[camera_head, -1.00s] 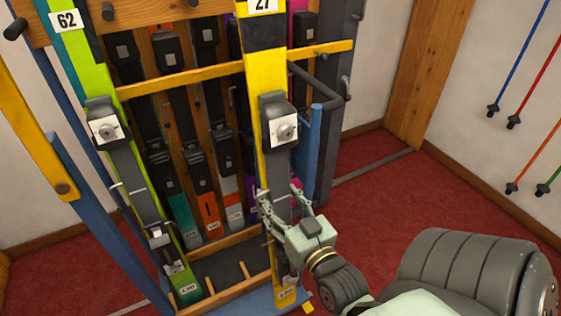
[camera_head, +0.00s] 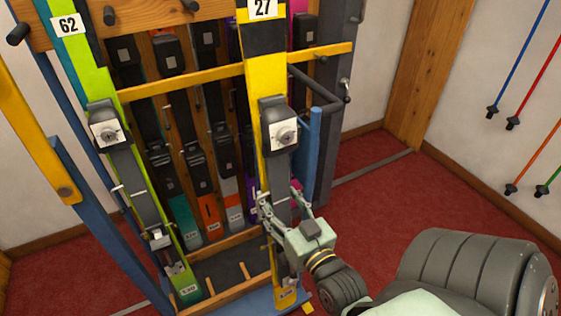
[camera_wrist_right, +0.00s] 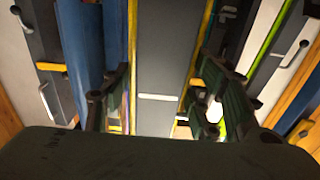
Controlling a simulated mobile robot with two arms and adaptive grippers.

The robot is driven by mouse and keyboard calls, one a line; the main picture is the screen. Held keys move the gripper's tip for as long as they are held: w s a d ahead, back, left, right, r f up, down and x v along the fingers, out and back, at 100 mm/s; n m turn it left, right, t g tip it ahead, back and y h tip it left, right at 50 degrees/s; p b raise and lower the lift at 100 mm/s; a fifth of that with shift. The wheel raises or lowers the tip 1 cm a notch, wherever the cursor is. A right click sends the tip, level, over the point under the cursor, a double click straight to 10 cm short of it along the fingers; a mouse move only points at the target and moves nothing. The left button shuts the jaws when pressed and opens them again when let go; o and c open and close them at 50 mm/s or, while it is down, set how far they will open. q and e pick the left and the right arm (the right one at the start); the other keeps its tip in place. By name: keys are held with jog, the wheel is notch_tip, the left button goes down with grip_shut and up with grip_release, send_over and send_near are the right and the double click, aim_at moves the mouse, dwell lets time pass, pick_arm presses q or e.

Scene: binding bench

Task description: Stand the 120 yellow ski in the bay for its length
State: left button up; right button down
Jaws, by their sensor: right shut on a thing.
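The yellow ski (camera_head: 257,88) with the number 27 stands nearly upright at the right front of the rack, with a dark binding (camera_head: 280,135) on its face. My right gripper (camera_head: 281,206) is shut around the ski below this binding. In the right wrist view, the ski's dark grey face (camera_wrist_right: 166,60) runs between the two fingers of the right gripper (camera_wrist_right: 160,105). The ski's lower end, with a small white label, is close to the front rail of the rack; whether it rests in a bay I cannot tell. My left gripper is out of view.
A lime green ski (camera_head: 90,72) numbered 62 stands at the rack's left front. Several other skis stand in the row behind. A yellow crossbar (camera_head: 190,80) spans the rack, and wooden pegs (camera_head: 212,285) divide its base. Red carpet (camera_head: 385,205) is clear at right.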

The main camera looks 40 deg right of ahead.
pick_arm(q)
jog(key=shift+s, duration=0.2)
pick_arm(e)
jog(key=shift+r, duration=0.25)
jog(key=shift+p+v, duration=0.5)
jog(key=shift+v, duration=2.15)
pick_arm(q)
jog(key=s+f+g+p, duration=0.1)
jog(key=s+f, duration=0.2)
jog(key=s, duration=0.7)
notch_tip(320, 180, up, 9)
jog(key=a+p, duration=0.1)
jog(key=p, duration=0.9)
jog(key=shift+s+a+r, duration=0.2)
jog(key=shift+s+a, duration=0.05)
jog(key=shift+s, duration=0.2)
pick_arm(e)
jog(key=v, duration=1.8)
jog(key=shift+s, duration=0.35)
jog(key=shift+f, duration=0.1)
